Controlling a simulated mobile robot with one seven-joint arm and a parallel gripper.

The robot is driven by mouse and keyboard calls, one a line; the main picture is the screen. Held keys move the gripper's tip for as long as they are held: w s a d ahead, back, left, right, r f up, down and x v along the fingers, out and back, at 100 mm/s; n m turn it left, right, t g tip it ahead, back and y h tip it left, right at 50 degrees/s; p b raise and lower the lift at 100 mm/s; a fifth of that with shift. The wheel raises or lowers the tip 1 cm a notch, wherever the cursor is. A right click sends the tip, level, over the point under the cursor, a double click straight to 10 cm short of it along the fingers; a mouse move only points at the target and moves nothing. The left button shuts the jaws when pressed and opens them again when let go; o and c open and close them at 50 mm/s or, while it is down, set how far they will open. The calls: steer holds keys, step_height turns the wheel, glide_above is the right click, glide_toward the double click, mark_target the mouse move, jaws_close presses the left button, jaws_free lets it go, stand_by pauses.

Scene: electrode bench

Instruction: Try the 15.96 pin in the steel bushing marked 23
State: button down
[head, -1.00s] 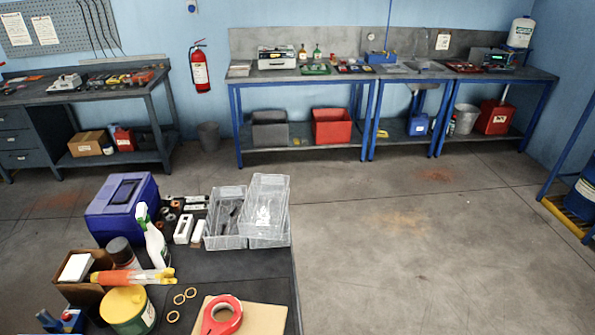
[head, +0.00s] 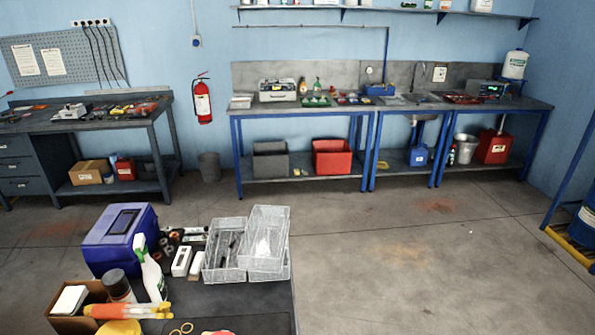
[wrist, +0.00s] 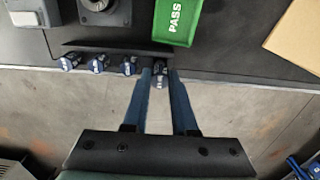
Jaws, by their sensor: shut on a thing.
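In the wrist view my gripper (wrist: 160,80) is shut on the rightmost pin (wrist: 160,68) of a row at a dark bench edge. This pin's end looks grey, and its marking cannot be read. Several blue-ended pins (wrist: 98,63) stand to its left, along a dark strip. A grey block with a round dark part (wrist: 100,8) is at the top left; I cannot tell whether it is a bushing. No steel bushing marked 23 can be made out, and my gripper is not in the head view.
A green tray marked PASS (wrist: 178,20) lies just beyond the held pin. A tan board (wrist: 298,35) is to the right.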

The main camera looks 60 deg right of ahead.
steer(key=shift+f+b, duration=0.9)
steer(key=shift+f, duration=0.45)
steer(key=c, duration=0.6)
jaws_free()
steer(key=shift+r, duration=0.1)
step_height(320, 180, up, 13)
steer(key=shift+f, duration=0.1)
